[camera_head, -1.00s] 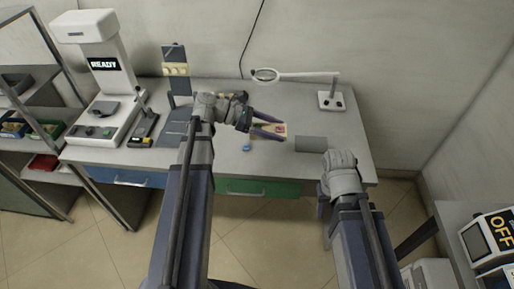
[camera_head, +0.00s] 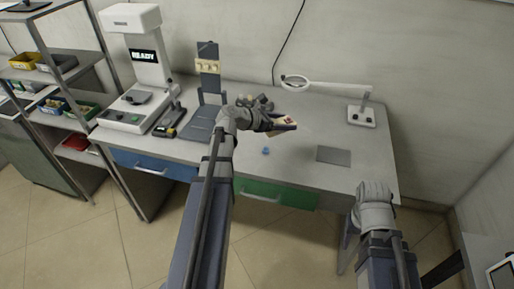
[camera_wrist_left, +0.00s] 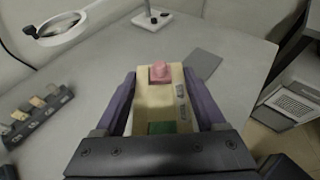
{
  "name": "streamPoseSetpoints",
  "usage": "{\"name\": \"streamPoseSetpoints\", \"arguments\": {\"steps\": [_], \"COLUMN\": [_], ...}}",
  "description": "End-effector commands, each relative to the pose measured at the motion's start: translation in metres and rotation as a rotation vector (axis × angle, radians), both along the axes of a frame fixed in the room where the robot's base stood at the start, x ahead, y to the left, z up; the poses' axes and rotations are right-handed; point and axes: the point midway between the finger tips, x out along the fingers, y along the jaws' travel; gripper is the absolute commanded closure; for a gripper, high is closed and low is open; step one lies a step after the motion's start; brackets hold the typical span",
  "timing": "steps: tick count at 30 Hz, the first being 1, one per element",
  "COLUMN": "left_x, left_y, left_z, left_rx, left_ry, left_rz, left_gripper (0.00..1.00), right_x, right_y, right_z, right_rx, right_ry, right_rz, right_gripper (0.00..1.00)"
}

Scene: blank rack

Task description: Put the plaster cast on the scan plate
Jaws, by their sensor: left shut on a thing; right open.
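A cream block with a pink raised part and a green patch, which looks like the plaster cast (camera_wrist_left: 160,98), is between the purple fingers of my left gripper (camera_wrist_left: 160,85). In the head view, my left gripper (camera_head: 288,122) is shut on it over the middle of the table, partly hidden by my wrist. The white scanner (camera_head: 135,75) with a READY screen stands at the table's left end. A dark round plate, apparently the scan plate (camera_head: 138,97), is on its base. My right gripper (camera_head: 346,238) is open, low at the table's front right edge, mostly hidden by its wrist.
A dark stand with cream pieces (camera_head: 208,66) is behind the gripper's left. A black device (camera_head: 168,122) lies beside the scanner. A ring magnifier (camera_head: 297,83) stands at the back right. A small blue item (camera_head: 265,151) and a grey mat (camera_head: 333,155) lie on the table (camera_head: 300,175).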

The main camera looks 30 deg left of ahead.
Motion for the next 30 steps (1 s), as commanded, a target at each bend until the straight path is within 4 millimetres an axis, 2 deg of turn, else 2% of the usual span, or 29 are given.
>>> {"name": "streamPoseSetpoints", "arguments": {"steps": [1, 6, 12, 16, 22, 30], "left_x": [0.008, 0.025, 0.031, 0.031, 0.031, 0.031], "left_y": [0.020, 0.072, 0.105, 0.112, 0.112, 0.112], "left_z": [-0.013, -0.025, -0.031, -0.031, -0.037, -0.075], "left_rx": [0.000, -0.004, -0.007, -0.008, -0.008, -0.007], "left_ry": [-0.001, -0.008, -0.016, -0.017, -0.018, -0.018], "left_rz": [0.077, 0.286, 0.415, 0.443, 0.444, 0.442], "left_gripper": [0.95, 0.95, 0.95, 0.95, 0.95, 0.95], "right_x": [0.000, 0.000, 0.000, 0.000, 0.000, 0.000], "right_y": [0.000, 0.000, 0.000, 0.000, 0.000, 0.000], "right_z": [-0.013, -0.027, -0.035, -0.035, -0.041, -0.078], "right_rx": [0.000, 0.000, 0.000, 0.000, 0.000, 0.000], "right_ry": [0.000, 0.000, 0.000, 0.000, 0.000, 0.000], "right_rz": [0.000, 0.000, 0.000, 0.000, 0.000, 0.001], "right_gripper": [0.50, 0.50, 0.50, 0.50, 0.50, 0.50]}}
